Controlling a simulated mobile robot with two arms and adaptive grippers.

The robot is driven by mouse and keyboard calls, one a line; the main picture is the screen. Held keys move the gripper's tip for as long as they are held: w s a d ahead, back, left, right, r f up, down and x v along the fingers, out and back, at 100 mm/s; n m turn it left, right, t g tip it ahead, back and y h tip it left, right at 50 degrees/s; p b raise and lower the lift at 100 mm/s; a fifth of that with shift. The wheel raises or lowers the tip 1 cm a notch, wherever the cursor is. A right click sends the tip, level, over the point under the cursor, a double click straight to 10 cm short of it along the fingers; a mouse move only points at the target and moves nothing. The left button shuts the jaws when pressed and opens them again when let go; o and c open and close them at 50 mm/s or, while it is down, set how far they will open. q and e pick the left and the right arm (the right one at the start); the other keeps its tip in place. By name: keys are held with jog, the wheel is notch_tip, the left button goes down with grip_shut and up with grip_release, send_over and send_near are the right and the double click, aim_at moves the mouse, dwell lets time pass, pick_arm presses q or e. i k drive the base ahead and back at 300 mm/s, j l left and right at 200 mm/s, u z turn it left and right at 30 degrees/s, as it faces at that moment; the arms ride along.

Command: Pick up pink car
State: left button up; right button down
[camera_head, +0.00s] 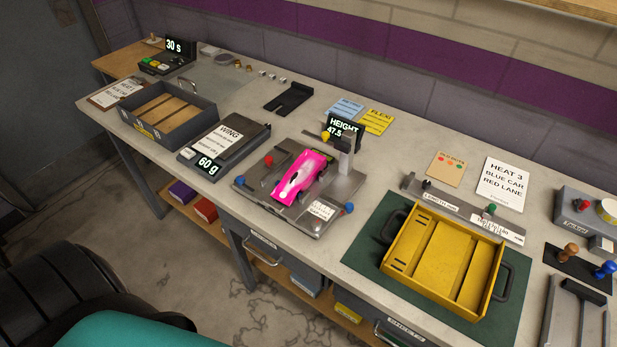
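The pink car (301,177), with a white patch on its nose, sits on a grey metal gauge plate (335,209) near the middle of the bench. A small display reading HEIGHT 47.5 (343,129) stands at the plate's back, next to an upright metal post (346,160) close behind the car. The car's underside is hidden. Neither of my grippers shows in the head view.
A yellow tray (497,278) lies right of the gauge on a green mat (364,246). Left of it are a scale reading 60 g (207,164) and a dark box (203,121).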

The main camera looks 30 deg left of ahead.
aim_at(307, 167)
jog(key=j+z, duration=0.15)
jog(key=j, duration=1.6)
